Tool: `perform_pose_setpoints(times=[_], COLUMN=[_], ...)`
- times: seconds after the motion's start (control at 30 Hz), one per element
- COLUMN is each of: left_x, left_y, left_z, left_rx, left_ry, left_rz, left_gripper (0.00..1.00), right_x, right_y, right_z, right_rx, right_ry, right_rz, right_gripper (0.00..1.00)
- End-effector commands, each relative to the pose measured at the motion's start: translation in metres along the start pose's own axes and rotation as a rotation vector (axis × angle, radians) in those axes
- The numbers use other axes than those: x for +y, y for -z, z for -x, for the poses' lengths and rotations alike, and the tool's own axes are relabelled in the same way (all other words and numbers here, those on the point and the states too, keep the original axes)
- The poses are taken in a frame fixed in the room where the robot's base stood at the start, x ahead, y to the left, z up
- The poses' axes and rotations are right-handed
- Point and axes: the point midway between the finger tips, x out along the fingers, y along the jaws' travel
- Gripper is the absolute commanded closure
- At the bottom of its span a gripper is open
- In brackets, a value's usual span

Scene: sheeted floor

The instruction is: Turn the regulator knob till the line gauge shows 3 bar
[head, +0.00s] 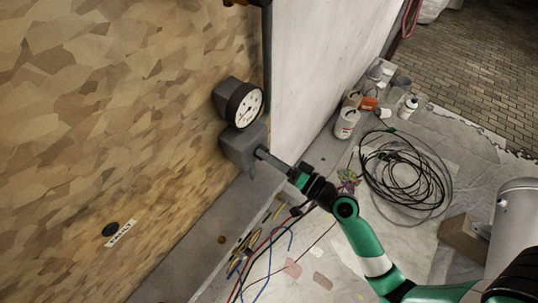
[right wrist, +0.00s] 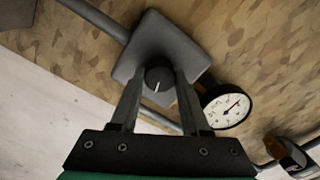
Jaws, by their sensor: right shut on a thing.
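The regulator is a grey block (head: 238,147) on the wood-chip board wall; it also shows in the right wrist view (right wrist: 160,40). Its dark round knob (right wrist: 159,77) with a white mark faces the wrist camera. My right gripper (head: 262,154) reaches it from the right in the head view. In the right wrist view its two fingers (right wrist: 159,88) are shut on the knob, one on each side. The line gauge (head: 245,105), white-faced with a black rim, sits just above the regulator. In the right wrist view the gauge (right wrist: 227,108) shows a red needle; its numbers are too small to read.
A grey pipe (right wrist: 95,17) meets the regulator. Coiled black cable (head: 405,175), white tubs (head: 346,122) and cups stand on the sheeted floor at right. Red and blue hoses (head: 268,245) lie below the gripper. A label (head: 121,233) is on the board at lower left.

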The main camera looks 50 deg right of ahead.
Motion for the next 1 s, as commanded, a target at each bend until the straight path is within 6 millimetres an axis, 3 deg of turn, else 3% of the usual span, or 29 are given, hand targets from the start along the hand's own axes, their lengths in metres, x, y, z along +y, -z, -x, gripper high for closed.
perform_pose_setpoints(times=[0.4,0.43,0.6,1.0], left_x=[0.0000,0.0000,0.0000,0.0000], left_y=[0.0002,0.0002,0.0002,-0.0001], left_z=[-0.0002,-0.0002,-0.0002,0.0001], left_rx=[0.000,0.000,0.000,0.000], left_ry=[0.000,0.000,0.000,0.000], left_rz=[0.000,0.000,0.000,0.000], left_gripper=[1.00,1.00,1.00,1.00], right_x=[-0.0007,-0.0007,-0.0005,0.0003], right_y=[0.0009,0.0009,0.0006,0.0001], right_z=[0.0000,0.0000,-0.0001,0.0009], right_rx=[0.002,0.003,0.002,0.001], right_ry=[0.002,0.002,0.001,0.000], right_rz=[-0.008,-0.008,-0.007,-0.007], right_gripper=[1.00,0.52,0.24,0.24])
